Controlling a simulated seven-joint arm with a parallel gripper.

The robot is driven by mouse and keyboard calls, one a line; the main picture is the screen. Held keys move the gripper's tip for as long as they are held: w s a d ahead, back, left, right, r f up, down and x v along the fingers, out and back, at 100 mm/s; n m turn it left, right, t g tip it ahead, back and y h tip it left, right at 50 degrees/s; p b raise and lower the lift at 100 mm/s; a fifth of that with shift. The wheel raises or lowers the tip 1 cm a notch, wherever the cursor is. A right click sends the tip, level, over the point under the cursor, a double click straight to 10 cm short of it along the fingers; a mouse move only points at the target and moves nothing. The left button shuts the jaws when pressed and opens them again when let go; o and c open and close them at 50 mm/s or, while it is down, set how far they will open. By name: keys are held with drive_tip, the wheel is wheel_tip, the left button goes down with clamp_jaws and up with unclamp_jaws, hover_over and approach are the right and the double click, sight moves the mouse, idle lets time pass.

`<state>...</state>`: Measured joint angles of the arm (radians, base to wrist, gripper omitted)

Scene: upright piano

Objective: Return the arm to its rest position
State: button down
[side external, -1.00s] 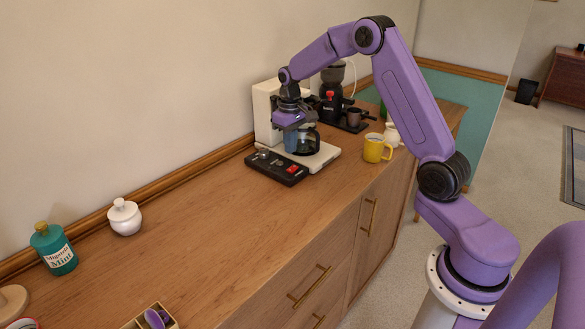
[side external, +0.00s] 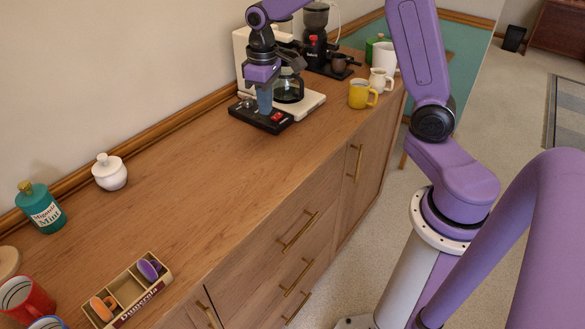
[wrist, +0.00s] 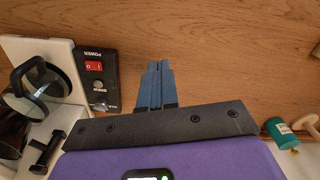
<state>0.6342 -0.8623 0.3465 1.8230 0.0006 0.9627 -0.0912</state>
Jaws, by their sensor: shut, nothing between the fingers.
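My gripper (side external: 264,101) is shut and empty, its blue fingers pointing down. In the side external view it appears in front of the black control box (side external: 245,112) of the white coffee machine, left of the glass carafe (side external: 289,89). I cannot tell its exact height over the box. In the wrist view the closed blue fingers (wrist: 156,86) are pressed together over bare wood, right of the control box (wrist: 97,95) with its red power switch (wrist: 93,66). My arm is bent over the counter.
A yellow mug (side external: 360,95) and a white creamer (side external: 379,80) stand right of the coffee machine. A black espresso machine (side external: 318,55) stands behind. A white jar (side external: 109,173), a teal mint jar (side external: 41,208) and a divided box (side external: 130,291) stand left. The counter's middle is clear.

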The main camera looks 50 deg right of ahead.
drive_tip(key=s+a+n, duration=0.2)
drive_tip(key=s+n, duration=0.2)
drive_tip(key=s, duration=1.1)
drive_tip(key=s+a+r+n, duration=0.1)
drive_tip(key=s+a+n, duration=0.2)
drive_tip(key=s, duration=1.1)
drive_tip(key=shift+s+r+n, duration=0.2)
drive_tip(key=shift+s+n, duration=0.2)
drive_tip(key=shift+n, duration=0.6)
